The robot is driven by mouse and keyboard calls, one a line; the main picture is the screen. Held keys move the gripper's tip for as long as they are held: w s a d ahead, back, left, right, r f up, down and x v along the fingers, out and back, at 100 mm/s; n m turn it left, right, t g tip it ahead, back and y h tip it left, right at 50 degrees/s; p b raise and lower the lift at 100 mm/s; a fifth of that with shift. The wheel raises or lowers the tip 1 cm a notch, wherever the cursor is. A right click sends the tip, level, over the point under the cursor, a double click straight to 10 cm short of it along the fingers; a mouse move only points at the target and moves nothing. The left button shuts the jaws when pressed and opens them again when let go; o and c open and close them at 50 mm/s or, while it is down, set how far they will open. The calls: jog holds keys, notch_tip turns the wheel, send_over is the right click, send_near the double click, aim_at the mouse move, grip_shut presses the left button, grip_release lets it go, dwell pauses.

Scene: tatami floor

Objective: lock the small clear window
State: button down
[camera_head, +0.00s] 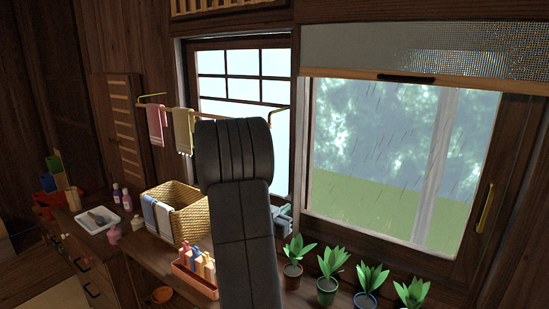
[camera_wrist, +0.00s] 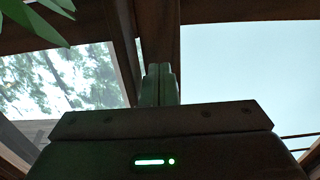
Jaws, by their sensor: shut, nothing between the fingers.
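The clear window (camera_head: 380,165) is on the right in the head view, showing greenery and rain outside. It has a brass handle (camera_head: 485,208) on its right frame. I cannot make out its lock or whether it is locked. The clear pane also shows at left in the wrist view (camera_wrist: 75,82). A pale lattice window (camera_head: 245,85) is to its left, and a pale pane (camera_wrist: 250,65) fills the right of the wrist view. My gripper (camera_wrist: 159,70) is shut and empty, in front of the dark wooden post between the panes. My arm mostly hides it in the head view.
Several potted plants (camera_head: 327,290) line the sill below the clear window. A woven basket (camera_head: 180,220), a bottle rack (camera_head: 196,275) and a white tray (camera_head: 97,219) stand at left. A partly lowered blind (camera_head: 430,50) covers the clear window's top.

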jog(key=v, duration=0.6)
jog(key=shift+f, duration=0.2)
jog(key=p+x, duration=0.2)
jog(key=x, duration=0.4)
jog(key=shift+f, duration=0.2)
dwell(0.6)
jog(key=shift+w+a+r+p, duration=0.1)
jog(key=shift+r+p, duration=0.35)
jog(key=shift+r, duration=0.2)
dwell(0.7)
jog(key=shift+b, duration=0.4)
dwell(0.6)
jog(key=shift+f, duration=0.15)
